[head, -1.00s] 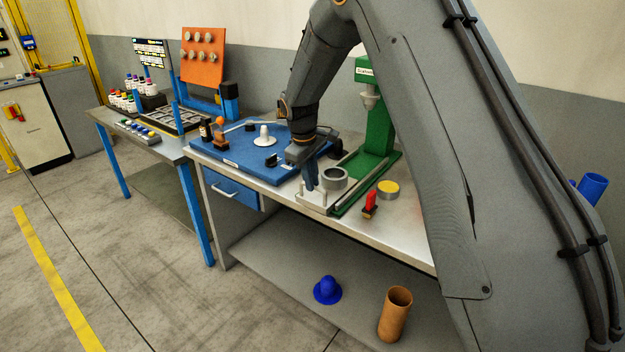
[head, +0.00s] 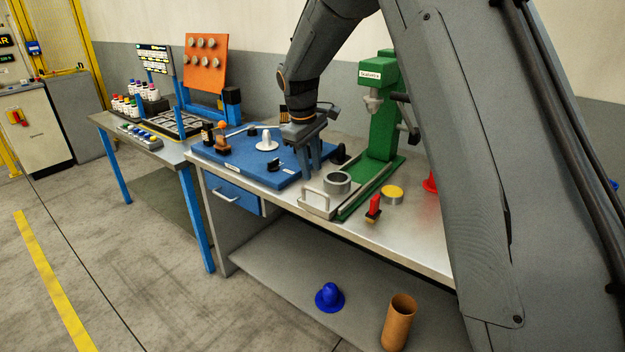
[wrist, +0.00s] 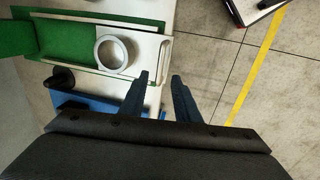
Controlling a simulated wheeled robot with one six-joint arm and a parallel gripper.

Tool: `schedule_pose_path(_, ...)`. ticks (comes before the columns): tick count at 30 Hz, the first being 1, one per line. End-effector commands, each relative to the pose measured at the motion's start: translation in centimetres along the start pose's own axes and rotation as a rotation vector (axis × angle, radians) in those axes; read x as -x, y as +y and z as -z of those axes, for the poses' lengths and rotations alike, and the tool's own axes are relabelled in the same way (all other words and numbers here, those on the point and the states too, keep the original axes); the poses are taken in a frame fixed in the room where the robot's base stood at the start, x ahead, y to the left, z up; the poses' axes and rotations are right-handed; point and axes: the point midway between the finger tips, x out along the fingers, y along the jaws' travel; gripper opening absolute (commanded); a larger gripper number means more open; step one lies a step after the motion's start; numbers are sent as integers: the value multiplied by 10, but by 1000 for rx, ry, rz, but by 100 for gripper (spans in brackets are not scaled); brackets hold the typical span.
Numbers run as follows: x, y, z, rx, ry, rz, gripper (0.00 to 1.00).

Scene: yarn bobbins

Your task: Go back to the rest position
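My gripper (head: 312,170) hangs from my arm above the right end of the blue board on the workbench (head: 285,200), beside the grey ring (head: 337,183). In the wrist view my gripper (wrist: 160,82) has two dark fingers standing apart with nothing between them. The ring (wrist: 112,53) sits on a light sliding plate with a handle (head: 316,199), on the base of the green press (head: 380,135). Parts of the bench on the right are hidden behind my arm.
The blue board (head: 230,158) carries a white cone and small dark items. A red-handled stamp (head: 374,207) and a yellow-topped tin (head: 392,195) stand near the press. A blue cap (head: 329,297) and a brown tube (head: 398,322) are on the lower shelf. Open floor lies left.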

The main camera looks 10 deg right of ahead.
Motion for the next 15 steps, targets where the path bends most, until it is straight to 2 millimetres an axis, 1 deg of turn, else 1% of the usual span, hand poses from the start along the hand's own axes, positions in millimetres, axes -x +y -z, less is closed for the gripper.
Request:
schedule_pose_path(3, 9, 0, 0, 0, 1, 0, 29)
schedule_pose_path(5, 11, 0, 0, 1, 1, 0, 29)
schedule_pose_path(14, 11, 0, 0, 1, 0, 0, 29)
schedule_pose_path(15, 11, -1, -3, -6, 0, 2, 29)
